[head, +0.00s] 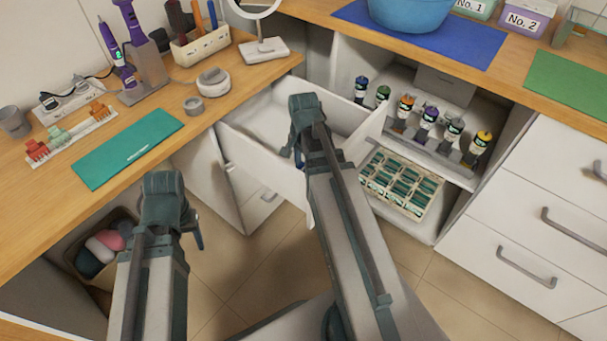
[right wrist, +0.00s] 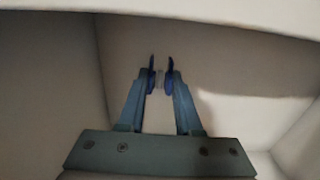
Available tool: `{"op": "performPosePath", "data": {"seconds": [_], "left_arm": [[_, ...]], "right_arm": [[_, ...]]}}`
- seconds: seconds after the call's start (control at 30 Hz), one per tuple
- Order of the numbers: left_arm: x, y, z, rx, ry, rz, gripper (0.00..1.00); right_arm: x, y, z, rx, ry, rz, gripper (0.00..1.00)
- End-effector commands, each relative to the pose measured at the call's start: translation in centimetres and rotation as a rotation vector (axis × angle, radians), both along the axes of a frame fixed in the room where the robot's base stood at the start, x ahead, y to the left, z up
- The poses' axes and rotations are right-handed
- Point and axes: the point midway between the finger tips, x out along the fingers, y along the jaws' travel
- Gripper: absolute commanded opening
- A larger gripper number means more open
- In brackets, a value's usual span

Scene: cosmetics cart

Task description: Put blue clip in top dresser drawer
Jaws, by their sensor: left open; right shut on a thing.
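The top dresser drawer (head: 258,165) is pulled out, white and empty where I can see into it. My right gripper (head: 299,158) is over the open drawer, pointing down into it. In the right wrist view the right gripper (right wrist: 160,82) is shut on the blue clip (right wrist: 152,78), whose blue parts show at the fingertips, with the pale drawer interior around them. In the head view the clip is mostly hidden by the gripper. My left gripper (head: 190,228) is open, with its fingers partly hidden, in front of the wooden counter and clear of the drawer.
Red, green and orange clips lie on a white strip (head: 72,137) beside a teal mat (head: 128,149). A round mirror's base (head: 264,50) stands behind the drawer. Several bottles (head: 428,118) stand on an open shelf at right. A bin (head: 100,243) sits below the counter.

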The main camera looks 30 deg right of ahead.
Motion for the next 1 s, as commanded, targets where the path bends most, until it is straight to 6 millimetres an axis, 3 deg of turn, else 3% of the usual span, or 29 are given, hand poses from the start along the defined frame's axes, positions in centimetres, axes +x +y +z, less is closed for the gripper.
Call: {"op": "performPosePath", "data": {"seconds": [0.03,0.17,0.6,0.63,0.77,1.0], "left_arm": [[0.0,0.0,-1.3,0.001,0.0,0.0,0.57],[0.0,0.1,-2.7,0.004,-0.001,-0.001,0.57],[0.0,0.1,-3.0,0.005,-0.002,-0.001,0.57],[0.0,0.1,-2.9,0.005,-0.002,-0.001,0.57],[0.0,0.1,-2.8,0.005,-0.002,-0.001,0.57],[0.0,0.1,-2.8,0.005,-0.002,-0.001,0.57]], "right_arm": [[0.0,0.0,-1.3,0.0,0.0,0.0,0.0],[0.0,0.0,-2.7,0.0,0.0,0.0,0.0],[0.0,0.0,-3.0,0.0,0.0,0.0,0.0],[0.0,0.0,-2.9,0.0,0.0,0.0,0.37],[0.0,0.0,-2.8,0.0,0.0,0.0,0.6],[0.0,0.0,-2.8,0.0,0.0,0.0,0.63]]}}
